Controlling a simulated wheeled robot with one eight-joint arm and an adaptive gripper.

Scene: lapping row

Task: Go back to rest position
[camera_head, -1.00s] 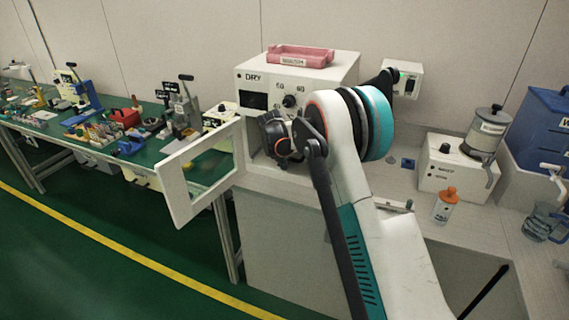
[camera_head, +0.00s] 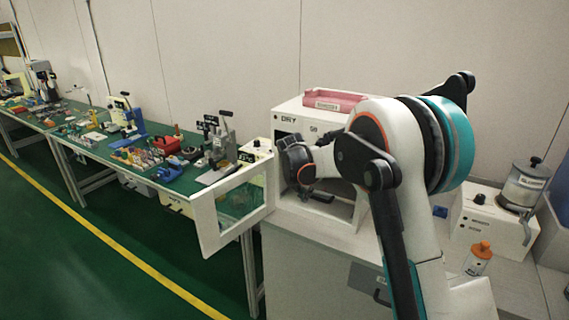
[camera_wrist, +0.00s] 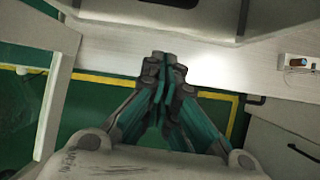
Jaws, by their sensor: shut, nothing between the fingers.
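My gripper (camera_wrist: 164,62) is shut with nothing between its fingers in the wrist view. It is over the pale bench edge (camera_wrist: 210,70) with green floor below. In the head view my arm's wrist is in front of the white DRY oven (camera_head: 287,122), and the fingertips are hidden or too small to make out. The oven's framed door (camera_head: 207,228) stands open to the left. My arm covers part of the oven front.
A pink tray (camera_head: 335,101) lies on top of the oven. A green workbench (camera_head: 90,140) with several fixtures runs to the left. An orange-capped bottle (camera_head: 478,260) and a white mixer unit (camera_head: 495,222) stand at right. The green floor (camera_head: 100,270) at front left is clear.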

